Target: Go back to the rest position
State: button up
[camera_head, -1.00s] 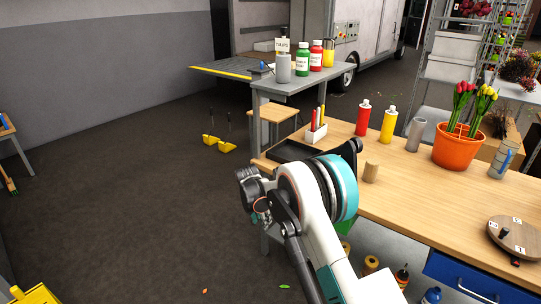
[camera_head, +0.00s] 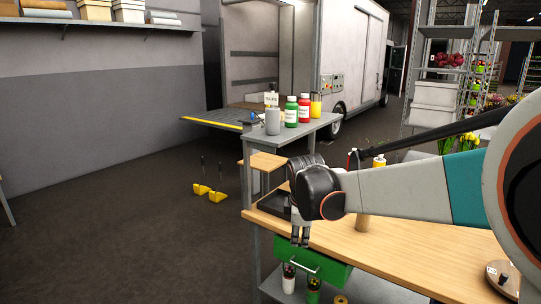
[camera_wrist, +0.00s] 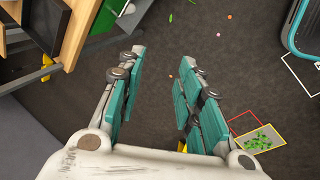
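My gripper (camera_head: 300,242) hangs fingers down just off the left front edge of the wooden workbench (camera_head: 400,245) in the head view. In the wrist view its fingers (camera_wrist: 162,58) are spread apart with only dark floor between them, so it is open and empty. My arm reaches across the right half of the head view and hides much of the bench top. Some yellow tulips (camera_head: 462,143) show above my arm; their pot is hidden.
A grey table (camera_head: 318,124) bears a grey can (camera_head: 273,121), green (camera_head: 291,110) and red (camera_head: 304,109) bottles and a yellow container (camera_head: 316,105). A green drawer (camera_head: 320,268) is below my gripper. Yellow dustpans (camera_head: 208,193) lie on the floor; open floor is at the left.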

jog(key=s+d+r+m+t, duration=0.1)
jog(key=s+d+r+m, duration=0.2)
jog(key=s, duration=0.4)
jog(key=s+d+r+m, duration=0.1)
jog(key=s+d+m, duration=0.25)
jog(key=s, duration=0.45)
jog(key=s+d+r+m+t, duration=0.1)
jog(key=s+d+r+m, duration=0.15)
jog(key=s+m, duration=0.35)
jog(key=s+d+f+m+t, duration=0.1)
jog(key=s+d+f+m, duration=0.1)
jog(key=s, duration=0.7)
notch_tip(320, 180, down, 2)
jog(key=shift+d+f+m, duration=0.1)
jog(key=shift+d+m, duration=0.15)
jog(key=shift+m, duration=0.5)
jog(key=shift+s, duration=0.1)
